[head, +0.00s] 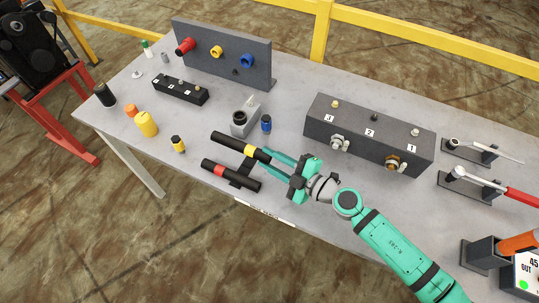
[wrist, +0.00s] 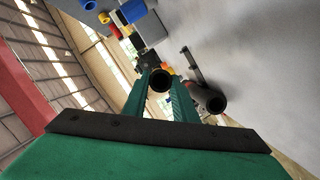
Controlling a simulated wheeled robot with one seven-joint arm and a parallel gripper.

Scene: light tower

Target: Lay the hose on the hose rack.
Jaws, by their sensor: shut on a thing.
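My gripper (head: 264,158) is shut on a black hose with a yellow band (head: 229,140), near its right end. In the wrist view the open round end of this hose (wrist: 160,80) shows between the fingers. A second black hose with a red band (head: 217,171) lies near the table's front edge, in front of the held one; it also shows in the wrist view (wrist: 211,101). A dark rack (head: 244,168) shows under and behind this second hose, partly hidden by it. The held hose is behind the second hose and roughly parallel to it. The exact height of the held hose is unclear.
A dark numbered block (head: 369,133) stands to the right.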

